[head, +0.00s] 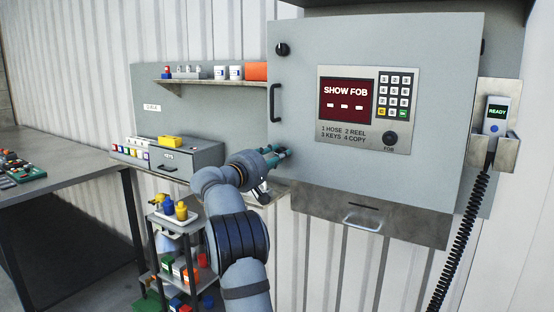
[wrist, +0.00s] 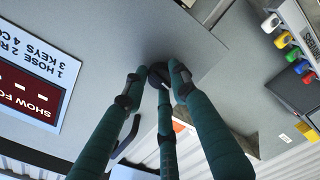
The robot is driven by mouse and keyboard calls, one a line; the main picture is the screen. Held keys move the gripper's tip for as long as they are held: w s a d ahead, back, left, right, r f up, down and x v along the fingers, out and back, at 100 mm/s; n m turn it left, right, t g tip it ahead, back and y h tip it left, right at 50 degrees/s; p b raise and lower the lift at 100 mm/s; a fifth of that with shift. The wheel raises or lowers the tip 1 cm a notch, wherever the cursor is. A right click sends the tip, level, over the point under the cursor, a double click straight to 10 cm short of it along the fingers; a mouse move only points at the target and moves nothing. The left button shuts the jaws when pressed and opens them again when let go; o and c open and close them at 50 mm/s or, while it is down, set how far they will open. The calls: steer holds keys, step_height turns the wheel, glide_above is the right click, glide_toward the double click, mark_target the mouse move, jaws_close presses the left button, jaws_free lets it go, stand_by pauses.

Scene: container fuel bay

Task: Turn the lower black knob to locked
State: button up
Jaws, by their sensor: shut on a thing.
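The grey cabinet door (head: 330,165) is shut. My gripper (head: 275,152) is at its lower left corner, with green fingers pointing at the door. In the wrist view, my gripper (wrist: 159,82) is closed around the lower black knob (wrist: 157,72), which shows as a small dark round shape between the fingertips. The fingers hide most of the lower knob, and its turn position cannot be read. In the head view my fingers cover it. The upper black knob (head: 282,49) is at the door's top left corner, clear of my gripper.
A black door handle (head: 274,103) stands out between the knobs. The door carries a SHOW FOB panel (head: 347,101) and keypad. A grey key box (head: 172,155) and shelf (head: 205,84) are to the left. A metal drawer (head: 365,218) is below; a corded reader (head: 496,118) hangs right.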

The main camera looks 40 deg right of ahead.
steer(key=shift+s+d+f+n, duration=0.15)
steer(key=shift+n, duration=0.95)
jaws_close()
steer(key=o, duration=1.2)
jaws_free()
steer(key=shift+c, duration=0.2)
steer(key=v, duration=1.2)
